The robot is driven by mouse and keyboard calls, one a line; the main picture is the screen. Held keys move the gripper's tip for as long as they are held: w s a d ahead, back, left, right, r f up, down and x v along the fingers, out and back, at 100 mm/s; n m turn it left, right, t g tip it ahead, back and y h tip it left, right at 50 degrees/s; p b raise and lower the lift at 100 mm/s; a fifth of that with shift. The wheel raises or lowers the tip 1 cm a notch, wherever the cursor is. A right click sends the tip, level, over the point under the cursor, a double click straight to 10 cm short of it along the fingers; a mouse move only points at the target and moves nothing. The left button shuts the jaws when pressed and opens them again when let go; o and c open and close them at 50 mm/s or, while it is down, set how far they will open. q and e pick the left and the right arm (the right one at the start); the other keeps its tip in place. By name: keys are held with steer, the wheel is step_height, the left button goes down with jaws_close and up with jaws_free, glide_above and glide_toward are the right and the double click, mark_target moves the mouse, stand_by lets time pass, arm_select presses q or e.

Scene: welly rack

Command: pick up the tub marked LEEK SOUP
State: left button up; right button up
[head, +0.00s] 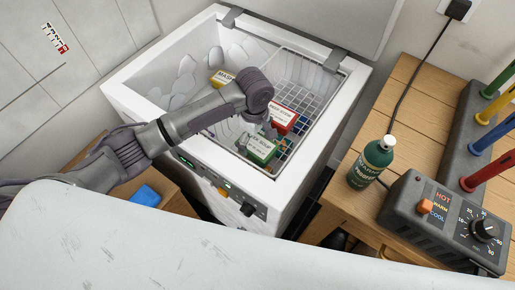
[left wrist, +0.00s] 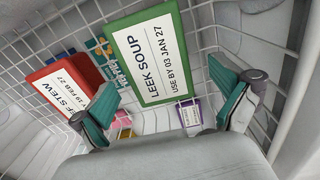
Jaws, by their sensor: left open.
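The green tub marked LEEK SOUP (left wrist: 150,58) lies label-up in the wire basket, and its label reads USE BY 03 JAN 27. In the head view the green tub (head: 262,150) is at the front of the basket, inside the open chest freezer. My left gripper (left wrist: 164,82) is open, its teal-padded fingers spread wide, with the tub's lower part between and beyond them. In the head view the left gripper (head: 268,131) hangs just over the tub and hides part of it. The fingers do not visibly touch the tub. My right gripper is not in view.
A red stew tub (left wrist: 72,90) lies beside the green one. Basket wires (head: 312,75) and the white freezer rim (head: 337,125) surround them. A yellow MASH tub (head: 222,77) sits farther left. A wooden bench with a green bottle (head: 372,163) and control box (head: 440,222) stands right.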

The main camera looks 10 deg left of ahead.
mark_target(257, 144)
arm_select(q)
steer(key=f, duration=0.5)
steer(key=shift+w+d+f+b, duration=0.1)
steer(key=shift+d+f+b, duration=0.2)
steer(key=shift+c, duration=0.2)
steer(key=shift+r, duration=0.1)
steer(key=c, duration=1.4)
